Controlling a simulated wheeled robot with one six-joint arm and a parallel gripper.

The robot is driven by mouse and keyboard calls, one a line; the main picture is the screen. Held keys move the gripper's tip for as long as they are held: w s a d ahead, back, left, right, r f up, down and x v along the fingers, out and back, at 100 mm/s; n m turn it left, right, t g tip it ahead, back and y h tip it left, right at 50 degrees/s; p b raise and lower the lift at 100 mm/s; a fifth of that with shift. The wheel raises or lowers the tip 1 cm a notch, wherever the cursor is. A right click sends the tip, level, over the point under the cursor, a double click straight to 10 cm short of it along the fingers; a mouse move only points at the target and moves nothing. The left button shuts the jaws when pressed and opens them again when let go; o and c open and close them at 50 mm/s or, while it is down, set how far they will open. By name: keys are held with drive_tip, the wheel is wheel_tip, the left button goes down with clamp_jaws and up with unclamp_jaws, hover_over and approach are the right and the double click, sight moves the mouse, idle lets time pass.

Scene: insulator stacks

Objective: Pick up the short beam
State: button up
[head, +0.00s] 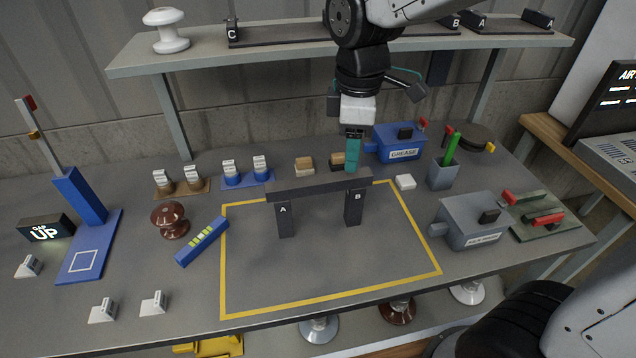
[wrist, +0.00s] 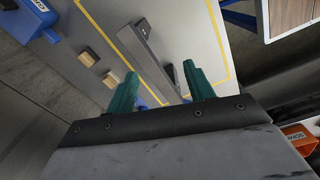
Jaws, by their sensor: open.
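A dark grey beam (head: 318,184) lies level across two upright dark posts, one marked A (head: 285,218) and one marked B (head: 353,208), inside the yellow outline. No label tells its length. My gripper (head: 353,166) points down with teal fingers, at or just above the beam's right end near post B. In the wrist view the fingers (wrist: 160,69) are apart and empty, with the beam (wrist: 150,62) running between them in the picture. Nothing is gripped. The exact gap from fingertips to beam cannot be told.
Small tan blocks (head: 304,166) lie behind the beam. A shelf (head: 270,51) runs above. The yellow-outlined area's front (head: 330,265) is clear.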

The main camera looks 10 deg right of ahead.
sight(319, 179)
drive_tip(key=w+a+f+n, duration=0.1)
drive_tip(key=a, duration=0.1)
drive_tip(key=w+a+f+n, duration=0.2)
drive_tip(key=shift+n, duration=0.3)
drive_tip(key=f, duration=0.5)
drive_tip(key=w+f, duration=0.1)
drive_tip(key=f, duration=0.1)
drive_tip(key=shift+a+f, duration=0.35)
drive_tip(key=shift+a, duration=0.05)
drive_tip(key=shift+c, duration=0.3)
clamp_jaws()
drive_tip(key=shift+r, duration=0.1)
